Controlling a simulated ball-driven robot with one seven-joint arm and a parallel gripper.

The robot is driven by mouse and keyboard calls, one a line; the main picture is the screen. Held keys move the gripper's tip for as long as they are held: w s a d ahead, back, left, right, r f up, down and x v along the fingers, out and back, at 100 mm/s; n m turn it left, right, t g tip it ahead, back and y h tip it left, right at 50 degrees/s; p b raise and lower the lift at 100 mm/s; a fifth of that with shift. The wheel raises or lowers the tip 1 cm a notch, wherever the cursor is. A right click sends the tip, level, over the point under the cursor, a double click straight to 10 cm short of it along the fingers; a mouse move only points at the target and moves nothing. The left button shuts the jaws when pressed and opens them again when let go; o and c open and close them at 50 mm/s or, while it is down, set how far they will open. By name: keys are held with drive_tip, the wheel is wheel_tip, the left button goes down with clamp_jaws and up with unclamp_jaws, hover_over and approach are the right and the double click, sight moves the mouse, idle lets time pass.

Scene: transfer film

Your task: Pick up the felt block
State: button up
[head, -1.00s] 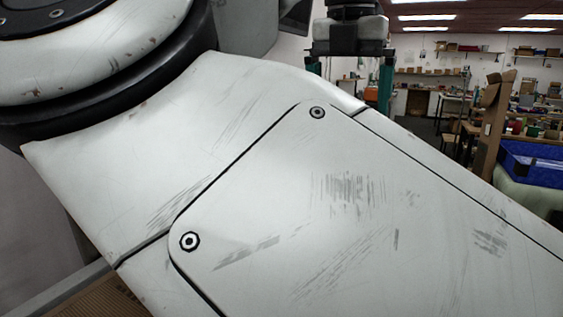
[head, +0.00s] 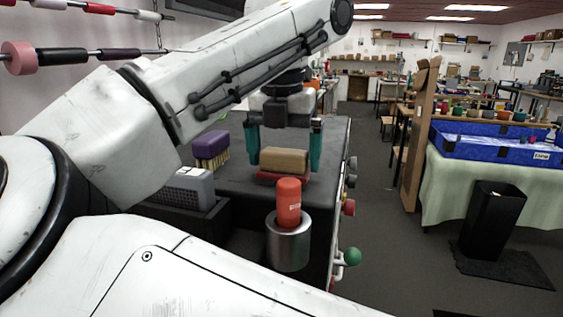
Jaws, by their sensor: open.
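A block with a tan top (head: 284,158) and a red lower part lies on the dark tabletop (head: 335,140). It looks like the felt block, though its material is hard to tell. My gripper (head: 284,165) hangs above with its two teal fingers spread, one to the left and one to the right of the block in this view. It is open and holds nothing. I cannot tell whether the fingers are level with the block or a little nearer or farther.
A purple brush (head: 211,145) stands left of the block. A grey box (head: 188,186) sits in front of it. A red cylinder (head: 288,200) stands in a metal cup (head: 288,245) at the near edge. Knobs, including a green ball (head: 352,257), stick out on the right.

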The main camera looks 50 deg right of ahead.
drive_tip(key=c, duration=0.9)
drive_tip(key=shift+r, duration=0.1)
